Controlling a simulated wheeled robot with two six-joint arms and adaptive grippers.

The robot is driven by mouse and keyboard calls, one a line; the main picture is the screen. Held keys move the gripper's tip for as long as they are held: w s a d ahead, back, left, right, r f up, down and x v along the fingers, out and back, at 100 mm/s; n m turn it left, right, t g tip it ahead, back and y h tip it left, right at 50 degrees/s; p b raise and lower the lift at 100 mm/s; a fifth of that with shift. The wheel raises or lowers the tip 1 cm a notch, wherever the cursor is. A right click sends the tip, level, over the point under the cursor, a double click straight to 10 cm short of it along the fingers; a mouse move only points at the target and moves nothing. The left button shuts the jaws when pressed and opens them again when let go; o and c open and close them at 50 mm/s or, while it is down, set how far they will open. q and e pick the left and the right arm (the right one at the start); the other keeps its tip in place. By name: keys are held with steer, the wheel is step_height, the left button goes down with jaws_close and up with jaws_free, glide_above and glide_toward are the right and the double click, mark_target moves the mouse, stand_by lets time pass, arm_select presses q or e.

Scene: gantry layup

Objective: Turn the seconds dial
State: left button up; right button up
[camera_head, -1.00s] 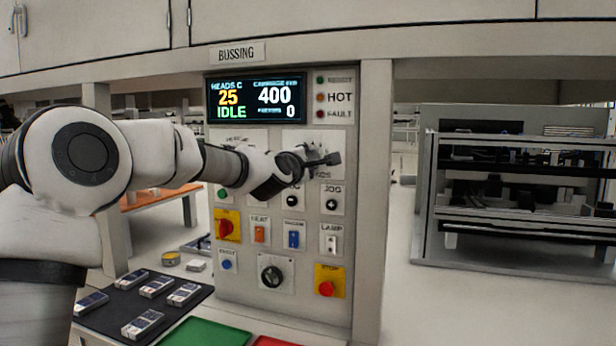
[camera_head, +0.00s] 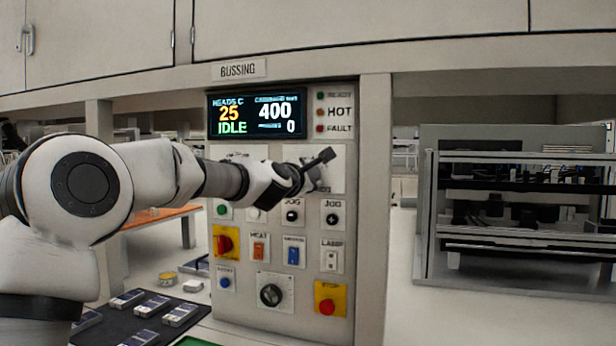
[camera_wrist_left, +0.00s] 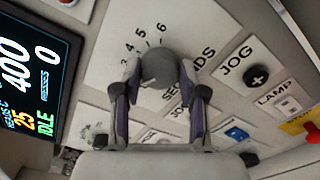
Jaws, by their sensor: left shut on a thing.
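The seconds dial (camera_wrist_left: 159,66) is a round grey knob on a pale plate. In the left wrist view, a scale with the numbers 3 to 6 shows beside it and part of the word SECONDS is covered. My left gripper (camera_wrist_left: 158,74) has a finger on each side of the knob and is shut on it. In the head view, my left gripper (camera_head: 318,172) is at the upper right plate of the panel, its fingers slanting up to the right and hiding most of the dial. I cannot make out the dial's pointer. My right gripper is not in view.
The display (camera_head: 257,114) above reads 25, 400, IDLE and 0. Below the dial are the JOG button (camera_head: 332,218), coloured switches, a black rotary knob (camera_head: 271,294) and a red stop button (camera_head: 327,306). A dark mat (camera_head: 100,328) with several small packs lies lower left.

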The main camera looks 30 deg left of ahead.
arm_select(q)
steer(key=o, duration=1.1)
steer(key=shift+w, duration=0.1)
steer(key=shift+o, duration=0.2)
